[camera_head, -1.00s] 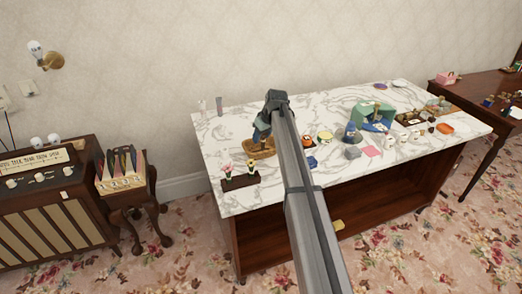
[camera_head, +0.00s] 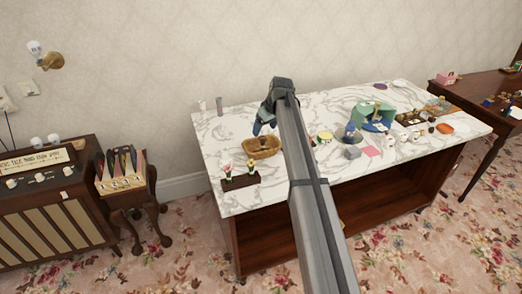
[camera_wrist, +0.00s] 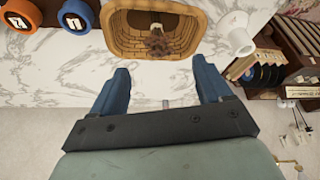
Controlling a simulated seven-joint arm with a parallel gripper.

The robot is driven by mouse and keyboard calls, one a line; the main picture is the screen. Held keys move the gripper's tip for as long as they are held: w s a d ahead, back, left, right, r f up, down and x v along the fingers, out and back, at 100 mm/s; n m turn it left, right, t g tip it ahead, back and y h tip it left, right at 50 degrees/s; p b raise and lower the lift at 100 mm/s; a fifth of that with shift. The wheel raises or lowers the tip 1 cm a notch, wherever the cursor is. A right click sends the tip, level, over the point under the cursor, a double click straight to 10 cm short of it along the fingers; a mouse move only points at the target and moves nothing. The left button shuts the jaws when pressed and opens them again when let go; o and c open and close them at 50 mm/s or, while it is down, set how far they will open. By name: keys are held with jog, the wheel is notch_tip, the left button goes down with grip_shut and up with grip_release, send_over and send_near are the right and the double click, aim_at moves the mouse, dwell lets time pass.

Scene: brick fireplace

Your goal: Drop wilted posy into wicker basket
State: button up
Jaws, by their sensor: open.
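The wicker basket (camera_head: 272,153) stands on the left part of the marble-topped table. It also shows at the top of the wrist view (camera_wrist: 112,40). The wilted posy (camera_wrist: 157,45), a brownish bunch with a pale part, lies inside the basket. In the head view it is only a small dark spot in the basket. My gripper (camera_wrist: 165,76) is open, with nothing between its blue fingers. It is apart from the posy, just behind the basket in the head view (camera_head: 264,127).
A dark holder (camera_head: 240,182) with small flowers stands at the front left of the table. Orange and blue round pieces (camera_wrist: 75,17) and a white vase-like piece (camera_wrist: 234,37) flank the basket.

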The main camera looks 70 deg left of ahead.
jog(key=v, duration=0.8)
jog(key=shift+d, duration=0.15)
